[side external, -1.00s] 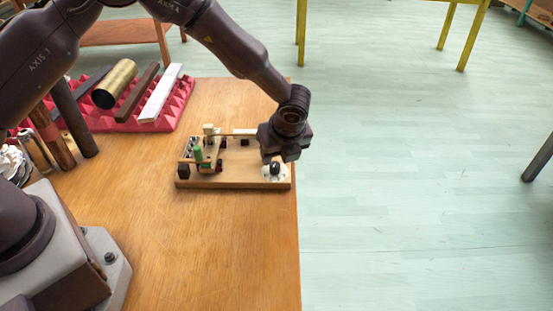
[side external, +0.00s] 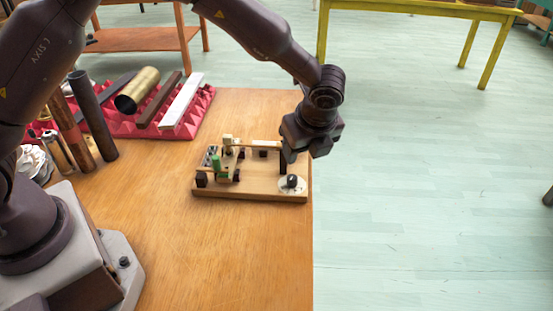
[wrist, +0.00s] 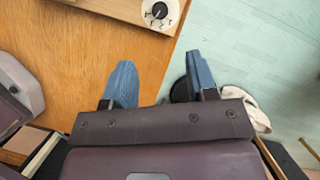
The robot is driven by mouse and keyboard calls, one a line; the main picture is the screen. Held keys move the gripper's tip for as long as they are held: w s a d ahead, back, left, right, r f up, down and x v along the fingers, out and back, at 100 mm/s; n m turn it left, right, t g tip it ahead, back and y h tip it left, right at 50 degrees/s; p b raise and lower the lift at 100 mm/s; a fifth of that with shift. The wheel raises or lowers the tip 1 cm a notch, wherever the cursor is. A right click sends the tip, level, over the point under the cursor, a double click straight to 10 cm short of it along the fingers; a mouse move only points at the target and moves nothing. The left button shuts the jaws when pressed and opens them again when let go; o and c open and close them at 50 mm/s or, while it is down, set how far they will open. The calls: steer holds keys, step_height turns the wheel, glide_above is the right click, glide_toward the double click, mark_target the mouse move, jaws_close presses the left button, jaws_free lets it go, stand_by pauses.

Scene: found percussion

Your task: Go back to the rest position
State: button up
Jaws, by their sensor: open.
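My gripper (side external: 297,150) hangs above the right end of a wooden board, near the table's right edge. In the wrist view my gripper (wrist: 160,82) shows two blue-grey fingers spread apart with nothing between them. The wooden board (side external: 240,190) lies on the table and carries small posts, blocks and a green peg (side external: 216,162). A black knob (side external: 292,181) on a white dial sits at its front right corner, clear of the fingers. The wrist view shows the knob (wrist: 159,11) at the top, beyond the fingertips.
A red foam pad (side external: 188,130) at the back left holds a brass tube (side external: 137,91), a dark bar (side external: 160,100) and a white bar (side external: 181,101). Several tubes stand left of it. The table's (side external: 235,250) front is clear; floor lies beyond its right edge.

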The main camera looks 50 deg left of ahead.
steer(key=s+a+r+n+t+h, duration=0.2)
steer(key=s+a+r+n, duration=0.3)
steer(key=s+r+n, duration=0.5)
steer(key=s+a+r+n+t+h, duration=0.1)
steer(key=s+a+r+n+h, duration=0.1)
steer(key=s+a+r+n, duration=0.4)
steer(key=s+r+n, duration=0.4)
steer(key=s+n, duration=0.1)
steer(key=s, duration=0.4)
steer(key=shift+s+n+t, duration=0.3)
steer(key=shift+s+t, duration=0.1)
